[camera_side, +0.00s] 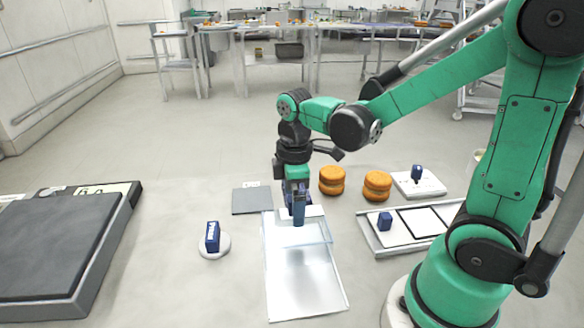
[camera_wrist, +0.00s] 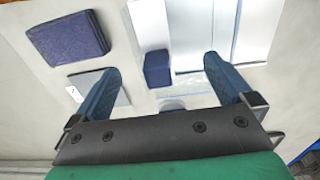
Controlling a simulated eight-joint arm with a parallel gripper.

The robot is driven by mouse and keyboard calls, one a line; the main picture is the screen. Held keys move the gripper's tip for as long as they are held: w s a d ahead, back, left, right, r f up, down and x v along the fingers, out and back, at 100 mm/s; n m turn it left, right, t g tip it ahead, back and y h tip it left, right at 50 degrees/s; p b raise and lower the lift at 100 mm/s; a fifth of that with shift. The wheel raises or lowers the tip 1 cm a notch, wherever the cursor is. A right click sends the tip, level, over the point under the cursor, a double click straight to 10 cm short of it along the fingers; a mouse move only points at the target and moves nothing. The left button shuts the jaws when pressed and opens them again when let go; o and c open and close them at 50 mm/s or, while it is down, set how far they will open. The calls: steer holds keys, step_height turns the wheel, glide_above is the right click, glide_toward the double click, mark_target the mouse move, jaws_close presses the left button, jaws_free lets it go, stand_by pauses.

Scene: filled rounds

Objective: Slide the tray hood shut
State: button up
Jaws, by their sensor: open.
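The tray (camera_side: 305,290) is a pale, shallow, long tray on the floor-coloured work surface, in the middle of the side view. A clear hood (camera_side: 318,233) covers its far end, and the near part lies uncovered. My gripper (camera_side: 299,215) points down over the hood at the far end of the tray. In the wrist view my gripper (camera_wrist: 161,68) has its two blue fingers spread apart. A dark blue block (camera_wrist: 157,68) shows between the fingertips, with gaps on both sides. I cannot tell whether it is fixed to the hood.
Two stacks of orange rounds (camera_side: 332,180) (camera_side: 377,186) stand right of my gripper. A divided tray (camera_side: 418,245) with a blue block lies at right. A white plate (camera_side: 430,188) is behind it. A round disc (camera_side: 226,246) with a blue block and a grey square (camera_side: 252,210) are left.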

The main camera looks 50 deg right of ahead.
steer(key=shift+r, duration=2.75)
steer(key=shift+s+a+r+m+t, duration=0.1)
steer(key=shift+s+a+m+t, duration=0.1)
steer(key=shift+a+m+t, duration=0.35)
steer(key=m+t, duration=0.1)
steer(key=m, duration=0.1)
steer(key=a+m+t, duration=0.1)
steer(key=shift+s+r+m+t, duration=0.1)
steer(key=shift+s+m+t, duration=0.15)
steer(key=shift+m+t, duration=0.1)
steer(key=m+t, duration=0.1)
steer(key=m, duration=0.1)
steer(key=a+m+t, duration=0.1)
steer(key=m+t, duration=0.1)
steer(key=shift+a+r, duration=0.1)
steer(key=shift+a, duration=0.05)
